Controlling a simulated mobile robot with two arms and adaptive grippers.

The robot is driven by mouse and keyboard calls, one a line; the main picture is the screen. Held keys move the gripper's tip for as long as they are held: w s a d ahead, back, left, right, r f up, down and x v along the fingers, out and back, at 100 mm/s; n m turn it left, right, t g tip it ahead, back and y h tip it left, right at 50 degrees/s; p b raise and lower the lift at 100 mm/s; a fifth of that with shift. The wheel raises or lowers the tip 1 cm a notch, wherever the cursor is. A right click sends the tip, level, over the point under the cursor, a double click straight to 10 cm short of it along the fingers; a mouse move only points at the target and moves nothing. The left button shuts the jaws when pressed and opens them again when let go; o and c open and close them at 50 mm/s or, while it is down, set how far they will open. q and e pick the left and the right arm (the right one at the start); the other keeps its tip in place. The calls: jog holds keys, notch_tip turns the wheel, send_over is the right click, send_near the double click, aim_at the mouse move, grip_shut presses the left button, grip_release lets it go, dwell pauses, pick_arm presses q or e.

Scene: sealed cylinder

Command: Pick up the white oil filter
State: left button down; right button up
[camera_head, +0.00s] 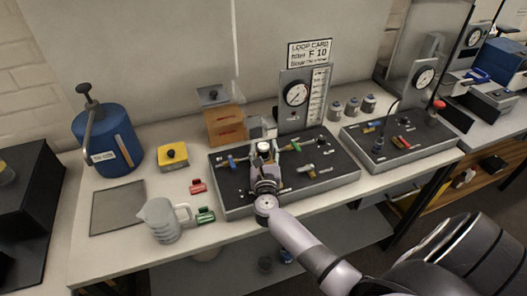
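A small white-topped cylinder (263,147), which looks like the white oil filter, stands on the black-topped panel of the middle test rig (340,172). My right arm comes in from the lower right. My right gripper (266,168) is over the panel, right at the near side of the white cylinder, and hides its lower part. I cannot tell whether the fingers touch it or are closed around it. My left gripper is not in view.
A gauge board (295,94) rises behind the panel. Valves with coloured handles lie around the gripper. A jug (160,220), a green clip (205,216), a red clip (198,187), a yellow box (173,157) and a blue tank (107,140) stand left.

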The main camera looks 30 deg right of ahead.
jog(key=c, duration=0.9)
jog(key=shift+c, duration=0.2)
